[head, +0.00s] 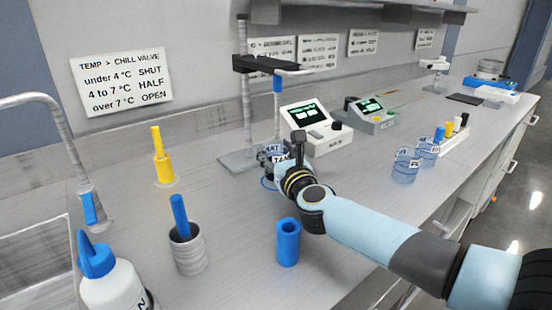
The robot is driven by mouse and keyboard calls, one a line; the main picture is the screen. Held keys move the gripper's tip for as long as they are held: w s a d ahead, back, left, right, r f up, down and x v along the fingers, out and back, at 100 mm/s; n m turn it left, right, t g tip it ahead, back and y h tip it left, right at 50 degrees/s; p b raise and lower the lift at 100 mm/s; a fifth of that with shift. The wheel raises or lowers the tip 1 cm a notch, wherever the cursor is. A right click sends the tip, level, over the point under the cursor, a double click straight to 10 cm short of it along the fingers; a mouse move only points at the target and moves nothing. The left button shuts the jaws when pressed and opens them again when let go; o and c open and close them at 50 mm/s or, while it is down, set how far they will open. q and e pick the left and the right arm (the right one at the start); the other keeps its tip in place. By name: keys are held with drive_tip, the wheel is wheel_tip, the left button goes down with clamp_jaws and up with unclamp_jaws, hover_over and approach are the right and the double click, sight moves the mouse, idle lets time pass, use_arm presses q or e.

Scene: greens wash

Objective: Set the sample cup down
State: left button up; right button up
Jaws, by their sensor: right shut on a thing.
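The sample cup (268,183) is a clear, blue-tinted cup, mostly hidden behind my right gripper. A white label with dark letters shows at its top, only partly readable. My right gripper (277,158) is shut on the cup from the near right side, in front of the metal stand (238,160). The cup looks upright and low over the bench (340,185); I cannot tell whether its base touches. A thin probe with a blue part (277,85) hangs from the stand's arm above it. My left gripper is not in view.
A meter (312,128) stands close behind the gripper, another (370,113) farther right. Two clear cups (405,167) stand at right. A blue cylinder (288,243), ribbed holder (187,252), yellow valve (162,168) and wash bottle (112,287) stand nearer and left. Bench between is clear.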

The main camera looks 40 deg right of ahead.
drive_tip(key=shift+f, duration=0.4)
drive_tip(key=o, duration=1.4)
drive_tip(key=shift+r, duration=0.2)
drive_tip(key=b+v, duration=0.1)
drive_tip(key=v, duration=1)
drive_tip(key=shift+s+f, duration=0.1)
drive_tip(key=shift+f, duration=0.05)
drive_tip(key=shift+s+a, duration=0.2)
drive_tip(key=shift+s, duration=0.25)
